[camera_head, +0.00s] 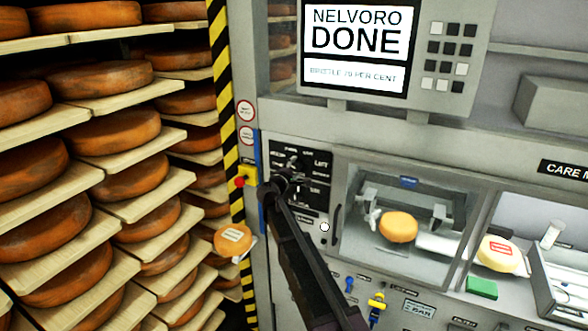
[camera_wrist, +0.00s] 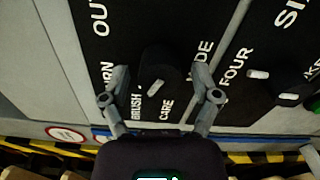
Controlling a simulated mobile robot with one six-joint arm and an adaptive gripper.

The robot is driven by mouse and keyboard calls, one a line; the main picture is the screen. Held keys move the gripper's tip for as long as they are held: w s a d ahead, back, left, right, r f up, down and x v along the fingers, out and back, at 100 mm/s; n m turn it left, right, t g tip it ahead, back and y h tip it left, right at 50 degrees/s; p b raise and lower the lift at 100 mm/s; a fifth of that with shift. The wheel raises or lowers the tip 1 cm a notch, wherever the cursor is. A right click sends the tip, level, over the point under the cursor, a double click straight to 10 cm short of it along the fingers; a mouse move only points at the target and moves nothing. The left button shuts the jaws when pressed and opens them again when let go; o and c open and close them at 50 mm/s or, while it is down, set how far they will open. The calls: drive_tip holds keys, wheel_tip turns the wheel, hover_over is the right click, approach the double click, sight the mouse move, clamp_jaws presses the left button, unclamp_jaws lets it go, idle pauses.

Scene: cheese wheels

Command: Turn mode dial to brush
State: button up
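The mode dial (camera_wrist: 158,62) is a dark round knob with a white pointer mark, on a black panel in the wrist view. The labels "TURN", "BRUSH", "CARE" and "MODE" stand around it. The pointer mark slants down-left, toward the space between "BRUSH" and "CARE"; I cannot tell exactly which it meets. My gripper (camera_wrist: 160,76) is open, one finger on each side of the dial, with a visible gap to it on both sides. In the head view my gripper (camera_head: 284,181) is at the black control panel (camera_head: 318,222), and my arm hides part of it.
Another knob (camera_wrist: 287,88) with a white mark is right of the dial, near "FOUR". A screen (camera_head: 357,42) reads "NELVORO DONE". Shelves of cheese wheels (camera_head: 115,133) stand at left. A glass-fronted chamber (camera_head: 408,215) with a cheese is right of the panel.

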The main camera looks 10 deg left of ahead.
drive_tip(key=shift+s, duration=0.15)
drive_tip(key=v, duration=1.1)
drive_tip(key=shift+s+a, duration=0.15)
drive_tip(key=shift+s, duration=0.25)
drive_tip(key=s+d+f+m+g+h+b, duration=0.1)
drive_tip(key=s+d+f+m+g+b, duration=0.3)
drive_tip(key=d+f, duration=0.6)
drive_tip(key=s+d+f+m+g+h+b, duration=0.1)
drive_tip(key=s+d+f+m+g, duration=0.45)
drive_tip(key=d, duration=0.75)
drive_tip(key=s+d+f+m+g+y+b, duration=0.3)
drive_tip(key=s+f, duration=0.4)
drive_tip(key=s, duration=0.3)
drive_tip(key=s+d+f+m+g+y+b, duration=0.3)
drive_tip(key=s+f, duration=0.4)
drive_tip(key=s, duration=0.3)
drive_tip(key=d+g+y, duration=0.1)
drive_tip(key=d+y, duration=0.1)
drive_tip(key=shift+d+f+m, duration=0.25)
drive_tip(key=shift+d+m, duration=0.1)
